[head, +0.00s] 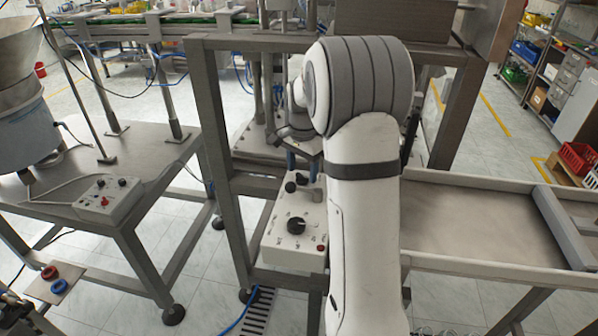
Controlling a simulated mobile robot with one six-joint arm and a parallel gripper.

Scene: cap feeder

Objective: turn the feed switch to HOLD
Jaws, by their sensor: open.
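A light control box (281,251) is mounted on the steel frame just left of my arm. A large black rotary knob (297,226) sits on its sloped face, with small markings around it that are too small to read. I cannot tell which position it points to. Two smaller black knobs (296,182) and a red button (321,248) are also on this box. My gripper (303,168) is above the upper end of the box, partly hidden by my arm. Its bluish fingers point down, apart and empty, near the smaller knobs and away from the large knob.
Another control box (108,200) with knobs and a red button lies on the steel table (160,165) at left, beside a feeder bowl (25,125). A frame post (222,165) stands left of my gripper. A steel tray (470,225) extends to the right.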

